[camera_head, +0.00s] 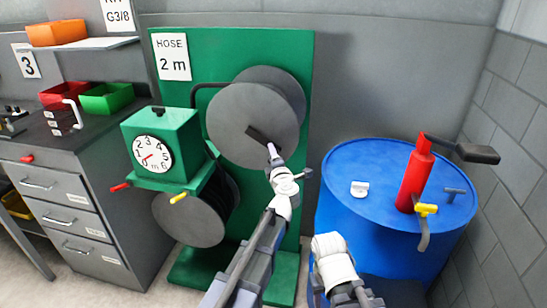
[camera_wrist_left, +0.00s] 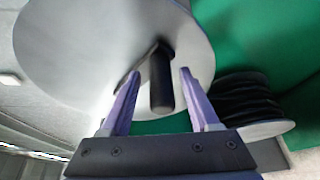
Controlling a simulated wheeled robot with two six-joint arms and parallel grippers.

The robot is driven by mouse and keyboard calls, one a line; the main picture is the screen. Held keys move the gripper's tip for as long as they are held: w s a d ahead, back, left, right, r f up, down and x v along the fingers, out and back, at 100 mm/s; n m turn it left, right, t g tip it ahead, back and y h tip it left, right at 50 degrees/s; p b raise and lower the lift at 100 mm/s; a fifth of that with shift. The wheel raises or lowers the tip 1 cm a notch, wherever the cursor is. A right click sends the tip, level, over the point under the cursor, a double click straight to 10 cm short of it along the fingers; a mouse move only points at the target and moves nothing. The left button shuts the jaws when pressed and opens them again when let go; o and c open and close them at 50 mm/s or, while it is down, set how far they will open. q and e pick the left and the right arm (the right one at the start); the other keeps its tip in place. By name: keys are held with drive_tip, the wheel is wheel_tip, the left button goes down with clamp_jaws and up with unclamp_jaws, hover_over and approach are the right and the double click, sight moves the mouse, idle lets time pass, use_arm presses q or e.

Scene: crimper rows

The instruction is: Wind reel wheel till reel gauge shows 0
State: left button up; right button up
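The reel wheel (camera_head: 238,122) is a grey disc on the upper reel of the green stand. Its black crank handle (camera_head: 262,138) sticks out near the lower right edge. The reel gauge (camera_head: 152,154) is a white dial on a green box, and its short red needle points to the lower left, near the 1. My left gripper (camera_head: 271,150) is at the handle. In the left wrist view the black handle (camera_wrist_left: 161,80) lies between the two spread fingers, with a gap on the right finger's side. My right arm shows at the bottom, but its fingers do not.
A blue drum (camera_head: 345,208) with a red pump (camera_head: 416,176) stands at the right. A lower reel (camera_head: 188,218) sits under the gauge. A grey drawer cabinet (camera_head: 95,220) with red and green bins is at the left. The green backboard (camera_head: 291,80) stands behind the wheel.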

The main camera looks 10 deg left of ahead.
use_arm(q)
drive_tip(key=shift+s, duration=0.1)
drive_tip(key=v, duration=0.7)
drive_tip(key=shift+s+d, duration=0.15)
drive_tip(key=shift+s, duration=0.1)
